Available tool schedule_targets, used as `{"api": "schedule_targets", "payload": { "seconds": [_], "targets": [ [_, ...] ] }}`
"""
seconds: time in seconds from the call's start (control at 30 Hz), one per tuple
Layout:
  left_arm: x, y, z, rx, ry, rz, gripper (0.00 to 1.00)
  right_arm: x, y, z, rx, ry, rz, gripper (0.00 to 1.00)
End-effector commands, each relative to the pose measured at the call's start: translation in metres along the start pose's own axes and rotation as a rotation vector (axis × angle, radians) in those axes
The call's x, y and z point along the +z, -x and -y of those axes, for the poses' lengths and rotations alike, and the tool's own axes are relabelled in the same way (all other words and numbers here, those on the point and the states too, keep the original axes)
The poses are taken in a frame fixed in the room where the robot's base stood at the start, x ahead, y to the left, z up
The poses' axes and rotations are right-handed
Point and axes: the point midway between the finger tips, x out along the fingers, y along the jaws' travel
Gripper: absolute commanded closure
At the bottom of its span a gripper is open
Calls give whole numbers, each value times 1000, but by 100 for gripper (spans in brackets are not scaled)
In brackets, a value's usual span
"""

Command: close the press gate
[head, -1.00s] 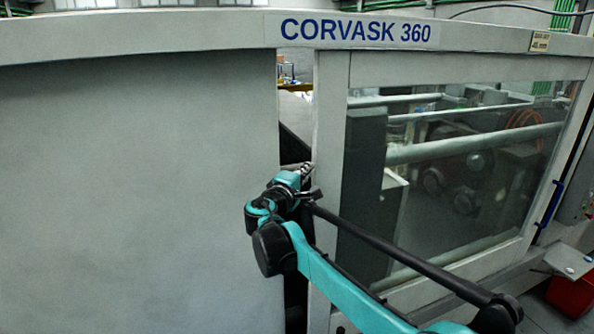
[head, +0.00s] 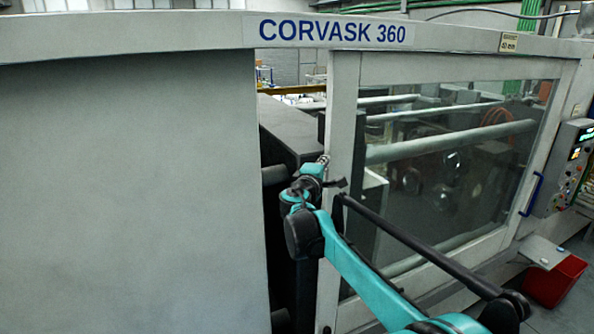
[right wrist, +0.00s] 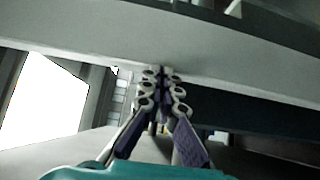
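The press gate (head: 342,120) is a pale grey framed panel with a large window, under the CORVASK 360 sign (head: 332,31). A dark gap stands between its left upright and the plain grey panel (head: 130,190). A blue handle (head: 532,193) is at the gate's right end, close to the control panel. My right gripper (head: 324,160) is at the gate's left upright, its tips at the edge facing the gap. In the right wrist view its fingers (right wrist: 163,75) are together against a pale surface, with nothing visible between them. My left gripper is not in view.
The control panel (head: 573,160) stands right of the gate. A red bin (head: 555,282) sits on the floor below it, under a small plate (head: 540,252). Dark machine parts (head: 290,130) show through the gap.

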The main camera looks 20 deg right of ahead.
Motion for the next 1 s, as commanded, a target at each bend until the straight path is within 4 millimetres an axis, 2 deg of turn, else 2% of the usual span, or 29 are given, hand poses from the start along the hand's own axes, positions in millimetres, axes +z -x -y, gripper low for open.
{"api": "schedule_targets", "payload": {
  "seconds": [0.03,0.1,0.4,0.6,1.0],
  "targets": [
    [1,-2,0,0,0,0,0,17,-14,1,0,0,12,100],
    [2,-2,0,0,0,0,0,32,-29,1,-1,-1,12,100],
    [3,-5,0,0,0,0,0,78,-76,1,-1,-2,6,100],
    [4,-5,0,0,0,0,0,91,-90,1,-1,-2,2,100],
    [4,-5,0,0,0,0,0,94,-94,1,-1,-1,1,100]
  ]
}}
